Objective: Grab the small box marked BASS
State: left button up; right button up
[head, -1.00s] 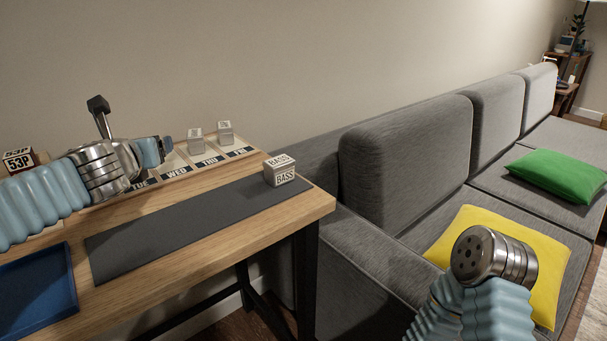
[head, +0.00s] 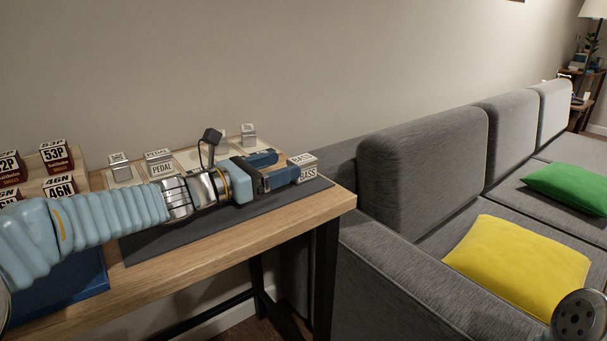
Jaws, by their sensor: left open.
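The small box marked BASS (head: 307,170) is light grey with dark letters. It sits on the dark mat (head: 240,212) near the right end of the wooden table. My left gripper (head: 284,169) is open just left of the box, its two blue fingers pointing at it. The fingertips reach the box's left side, and I cannot tell whether they touch it. The fingers hide part of that side. Of my right arm, only a round metal part (head: 577,318) shows at the lower right corner; its gripper is out of view.
A box marked PEDAL (head: 159,163) and other small grey boxes stand along the back of the table. Dark red boxes marked 53P (head: 55,156) and 46N (head: 61,189) are at left, near a blue tray (head: 85,285). A grey sofa (head: 420,140) stands right of the table.

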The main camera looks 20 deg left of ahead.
aim_at(305, 158)
pick_arm(q)
jog(key=x, duration=0.7)
jog(key=shift+w+d, duration=0.1)
jog(key=c, duration=1.1)
jog(key=shift+r, duration=0.1)
